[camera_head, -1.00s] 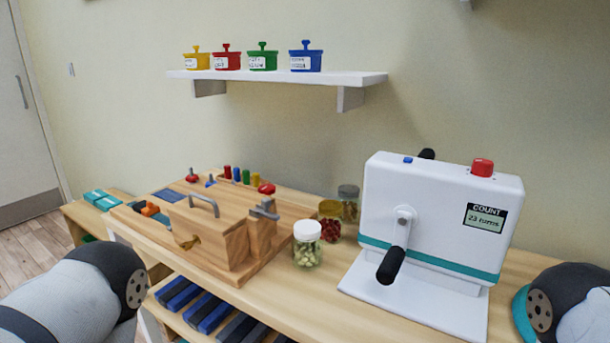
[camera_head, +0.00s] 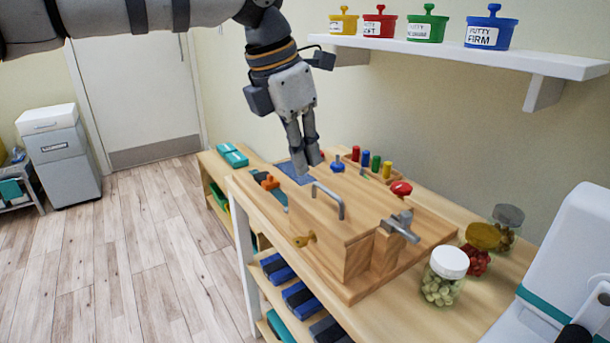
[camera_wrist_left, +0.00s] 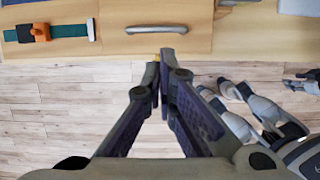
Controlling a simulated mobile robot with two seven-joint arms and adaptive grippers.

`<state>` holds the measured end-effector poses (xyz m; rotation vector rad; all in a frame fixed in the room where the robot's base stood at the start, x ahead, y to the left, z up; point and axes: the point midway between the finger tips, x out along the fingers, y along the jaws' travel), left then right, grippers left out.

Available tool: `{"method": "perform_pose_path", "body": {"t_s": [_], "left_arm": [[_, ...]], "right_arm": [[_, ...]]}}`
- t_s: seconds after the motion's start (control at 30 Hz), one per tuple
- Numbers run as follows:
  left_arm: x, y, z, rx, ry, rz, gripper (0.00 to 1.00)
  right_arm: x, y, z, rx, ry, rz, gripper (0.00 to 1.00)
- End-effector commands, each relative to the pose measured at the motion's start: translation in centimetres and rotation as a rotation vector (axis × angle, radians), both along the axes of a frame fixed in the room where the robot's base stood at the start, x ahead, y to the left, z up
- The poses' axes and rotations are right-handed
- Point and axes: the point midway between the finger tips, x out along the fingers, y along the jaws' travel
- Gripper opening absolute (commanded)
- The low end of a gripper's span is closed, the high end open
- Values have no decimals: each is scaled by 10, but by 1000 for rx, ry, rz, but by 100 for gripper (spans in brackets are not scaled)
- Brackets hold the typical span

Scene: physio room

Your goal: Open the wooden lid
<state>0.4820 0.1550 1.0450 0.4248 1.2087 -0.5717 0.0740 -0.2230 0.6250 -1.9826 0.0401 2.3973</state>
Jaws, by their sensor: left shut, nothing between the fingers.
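The wooden lid (camera_head: 313,208) lies flat and closed on a wooden box at the front of the activity board. It carries a curved grey metal handle (camera_head: 341,202). In the left wrist view the handle (camera_wrist_left: 156,29) lies across the wooden lid (camera_wrist_left: 185,12). My left gripper (camera_head: 308,168) points down above the board, beside the handle and apart from it in the picture. Its fingers are shut and empty. In the left wrist view the fingertips (camera_wrist_left: 161,62) show below the handle.
A grey metal clamp (camera_head: 401,227) and red knob (camera_head: 401,188) sit right of the lid. Coloured pegs (camera_head: 366,159) stand behind. Jars (camera_head: 444,277) and the white crank machine (camera_head: 575,250) are on the right. Floor (camera_head: 140,260) at left is clear.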

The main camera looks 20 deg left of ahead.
Motion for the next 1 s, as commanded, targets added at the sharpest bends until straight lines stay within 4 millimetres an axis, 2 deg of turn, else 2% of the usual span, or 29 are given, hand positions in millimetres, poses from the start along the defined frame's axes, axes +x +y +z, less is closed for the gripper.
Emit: {"method": "perform_pose_path", "body": {"t_s": [0.03, 0.2, 0.4, 0.6, 1.0], "left_arm": [[2, -1, -12, 4, 7, -2, 0], [10, -8, -48, 7, 9, -3, 0], [19, -14, -78, 6, 5, -3, 0], [22, -16, -88, 6, 1, -3, 0], [24, -16, -88, 6, 1, -3, 0]], "right_arm": [[-3, 0, -1, 0, 8, 0, 40], [-6, 0, -4, 0, 20, 0, 40], [-8, 0, -6, 0, 27, 0, 40], [-8, 0, -7, 0, 28, 0, 40], [-9, 0, -8, 0, 31, 0, 40]]}}
